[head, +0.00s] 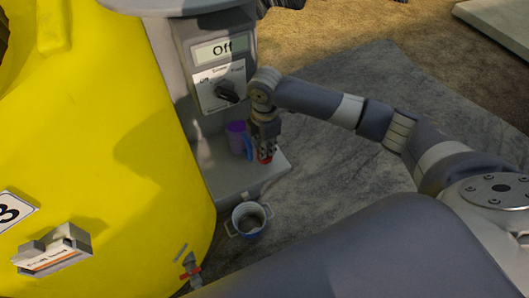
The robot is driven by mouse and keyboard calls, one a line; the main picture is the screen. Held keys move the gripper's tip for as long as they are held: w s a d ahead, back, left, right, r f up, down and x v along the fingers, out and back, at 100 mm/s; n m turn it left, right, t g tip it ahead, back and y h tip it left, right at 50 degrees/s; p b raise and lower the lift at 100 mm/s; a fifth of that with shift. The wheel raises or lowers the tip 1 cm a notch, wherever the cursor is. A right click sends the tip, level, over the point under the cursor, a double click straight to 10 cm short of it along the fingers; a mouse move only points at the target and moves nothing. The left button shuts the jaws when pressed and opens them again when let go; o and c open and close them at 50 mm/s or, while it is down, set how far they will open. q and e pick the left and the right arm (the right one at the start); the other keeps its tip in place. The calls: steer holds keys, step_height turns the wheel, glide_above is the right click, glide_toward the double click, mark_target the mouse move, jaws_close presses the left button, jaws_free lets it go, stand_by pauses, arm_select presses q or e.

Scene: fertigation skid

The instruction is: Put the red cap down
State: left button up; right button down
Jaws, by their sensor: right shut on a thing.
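The red cap (265,157) shows as a small red piece at the fingertips of my right gripper (265,150). The gripper points down and is shut on it, over the grey shelf (233,183) below the control box. Whether the cap touches the shelf cannot be told. A purple cup (236,138) with a blue side part stands on the shelf just left of the gripper. My left gripper is not in view.
The control box (219,80) with a dial and an "Off" display stands above the shelf. A large yellow tank (110,130) fills the left. A two-handled pot (248,219) is below the shelf edge. The shelf's front is clear.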

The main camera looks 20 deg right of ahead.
step_height(320, 180, down, 4)
steer(key=shift+s+r, duration=0.1)
steer(key=shift+r, duration=0.15)
steer(key=shift+w+f, duration=0.3)
steer(key=shift+f, duration=0.05)
steer(key=c, duration=1.6)
jaws_free()
steer(key=shift+r, duration=0.1)
step_height(320, 180, up, 12)
